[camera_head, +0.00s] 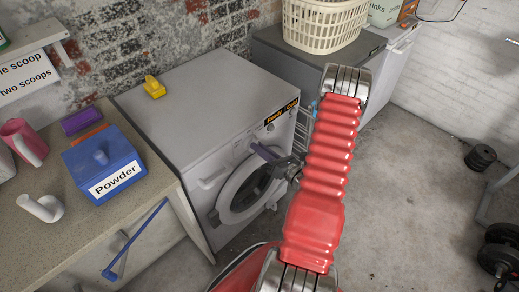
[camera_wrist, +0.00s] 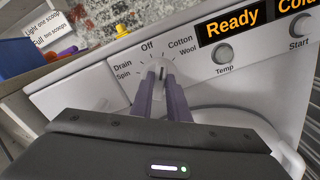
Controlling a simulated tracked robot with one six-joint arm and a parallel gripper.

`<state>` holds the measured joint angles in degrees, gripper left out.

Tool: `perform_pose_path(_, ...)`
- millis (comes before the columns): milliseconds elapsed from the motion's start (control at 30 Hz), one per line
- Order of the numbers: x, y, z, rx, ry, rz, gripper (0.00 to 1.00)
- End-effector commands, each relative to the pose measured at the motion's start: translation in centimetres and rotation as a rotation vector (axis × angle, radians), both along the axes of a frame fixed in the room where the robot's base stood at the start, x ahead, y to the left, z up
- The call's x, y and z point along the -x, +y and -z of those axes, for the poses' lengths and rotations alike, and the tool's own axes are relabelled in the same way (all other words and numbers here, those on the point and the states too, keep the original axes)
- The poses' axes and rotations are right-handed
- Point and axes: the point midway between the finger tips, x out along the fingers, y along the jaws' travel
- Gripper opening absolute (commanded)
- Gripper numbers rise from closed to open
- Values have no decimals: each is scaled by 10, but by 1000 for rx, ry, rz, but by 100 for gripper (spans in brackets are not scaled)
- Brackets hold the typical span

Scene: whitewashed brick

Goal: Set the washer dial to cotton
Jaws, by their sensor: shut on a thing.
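The white washer (camera_head: 205,100) stands against the wall in the head view, its round door facing front. In the wrist view its pale dial (camera_wrist: 158,67) sits under the labels Drain, Spin, Off, Cotton and Wool. My gripper (camera_wrist: 160,78) is shut on the dial, one purple finger on each side. The fingers hide part of the dial, and I cannot tell for sure which label it points to. The Cotton label (camera_wrist: 180,44) is to the upper right of the dial. In the head view my gripper (camera_head: 262,151) reaches the washer's front panel.
The display (camera_wrist: 233,24) reads Ready, with a Temp button (camera_wrist: 223,53) below it and a Start knob (camera_wrist: 299,29) farther right. A yellow object (camera_head: 154,87) lies on the washer top. A blue Powder box (camera_head: 104,165) stands on the left counter. Open floor lies to the right.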

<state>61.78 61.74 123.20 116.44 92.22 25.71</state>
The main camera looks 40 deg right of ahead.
Motion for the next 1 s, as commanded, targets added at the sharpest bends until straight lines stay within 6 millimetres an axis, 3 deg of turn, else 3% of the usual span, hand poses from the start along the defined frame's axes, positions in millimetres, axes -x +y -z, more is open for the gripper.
perform_pose_path(200, 0, -1, 0, 2, 1, 3, 0)
perform_pose_path(233, 0, -1, 0, 2, 1, 3, 16)
perform_pose_path(500, 0, -1, 0, 2, 1, 2, 34)
perform_pose_path(800, 2, -1, 0, 2, 1, 2, 34)
perform_pose_path(1000, 15, -2, 0, 2, 1, 4, 34)
